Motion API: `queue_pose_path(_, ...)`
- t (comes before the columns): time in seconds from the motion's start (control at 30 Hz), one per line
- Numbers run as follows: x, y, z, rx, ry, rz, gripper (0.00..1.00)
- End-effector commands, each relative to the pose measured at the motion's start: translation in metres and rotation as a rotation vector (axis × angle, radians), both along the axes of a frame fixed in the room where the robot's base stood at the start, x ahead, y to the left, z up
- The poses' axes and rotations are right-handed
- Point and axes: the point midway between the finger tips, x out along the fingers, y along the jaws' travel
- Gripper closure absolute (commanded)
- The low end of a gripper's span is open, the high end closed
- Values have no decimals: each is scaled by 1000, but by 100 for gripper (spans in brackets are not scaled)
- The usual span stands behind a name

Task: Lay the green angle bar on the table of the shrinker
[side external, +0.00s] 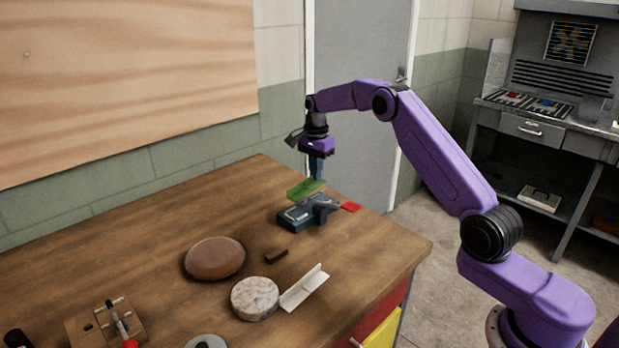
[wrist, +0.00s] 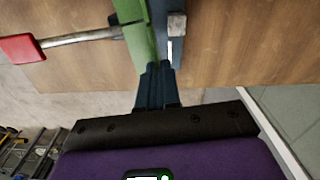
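The green angle bar (side external: 306,189) is at the blue-grey shrinker (side external: 296,219), over its top in the side view. I cannot tell whether the bar touches the shrinker's table or is slightly above it. My gripper (side external: 317,178) points down at the bar's far right part, with its fingers close together on it. In the wrist view the bar (wrist: 135,32) runs up from between the fingertips (wrist: 158,68), beside the shrinker (wrist: 172,40). The fingertips' grip on the bar is partly hidden.
The shrinker's lever with a red handle (side external: 350,207) sticks out to the right. A brown rounded pad (side external: 214,257), a small dark block (side external: 276,255), a pale round block (side external: 254,298) and a white angle piece (side external: 304,288) lie nearer on the wooden bench (side external: 150,220).

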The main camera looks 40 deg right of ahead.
Motion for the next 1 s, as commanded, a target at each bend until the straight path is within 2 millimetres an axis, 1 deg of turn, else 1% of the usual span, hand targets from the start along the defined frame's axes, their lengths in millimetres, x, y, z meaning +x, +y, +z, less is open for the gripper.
queue_pose_path(0.03,3,-7,-2,0,0,-43,100)
queue_pose_path(0.1,5,-13,-3,0,-1,-89,100)
queue_pose_path(0.2,6,-18,-5,0,-1,-127,100)
queue_pose_path(0.63,7,-20,-5,0,-1,-138,100)
queue_pose_path(0.77,6,-20,-12,0,1,-138,100)
queue_pose_path(1.0,6,-19,-34,0,1,-137,100)
